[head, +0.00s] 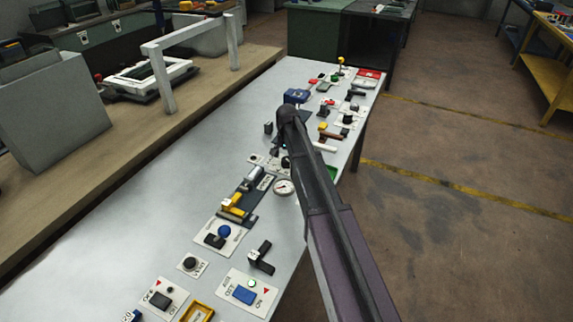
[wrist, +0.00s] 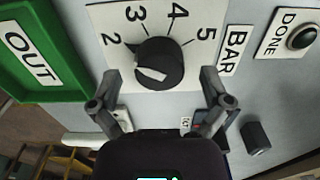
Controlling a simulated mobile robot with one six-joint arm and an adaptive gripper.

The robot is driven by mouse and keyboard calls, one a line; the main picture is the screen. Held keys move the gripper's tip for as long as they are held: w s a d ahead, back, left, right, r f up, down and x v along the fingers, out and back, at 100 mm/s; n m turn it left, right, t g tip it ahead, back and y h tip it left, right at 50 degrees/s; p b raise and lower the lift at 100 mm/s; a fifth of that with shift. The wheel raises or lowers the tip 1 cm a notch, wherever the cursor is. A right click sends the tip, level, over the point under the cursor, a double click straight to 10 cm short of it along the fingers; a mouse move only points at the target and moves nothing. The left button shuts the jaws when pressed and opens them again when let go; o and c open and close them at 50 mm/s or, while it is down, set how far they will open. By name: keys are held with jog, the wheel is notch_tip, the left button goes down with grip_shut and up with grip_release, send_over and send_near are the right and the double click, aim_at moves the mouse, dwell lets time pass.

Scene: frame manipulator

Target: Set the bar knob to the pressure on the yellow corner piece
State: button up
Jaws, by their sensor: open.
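The black bar knob (wrist: 158,64) sits on a white plate with a scale numbered 2 to 5 and a BAR label (wrist: 234,50), in the wrist view. Its white mark is on the lower left of its face, below the tick for 2. My gripper (wrist: 160,82) is open, its fingers apart on the near left and right sides of the knob. I cannot tell whether they touch it. A yellow piece (head: 238,210), likely the corner piece, lies on the table in the head view with a small white tag, too small to read.
A green tray marked OUT (wrist: 58,88) is left of the knob plate. A black DONE button (wrist: 301,37) and a dark block (wrist: 256,137) are to the right. A round white gauge (head: 284,187) and several switches stand along the table (head: 130,218); its left side is bare.

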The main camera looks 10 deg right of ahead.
jog(key=shift+f, duration=0.4)
jog(key=c, duration=1.2)
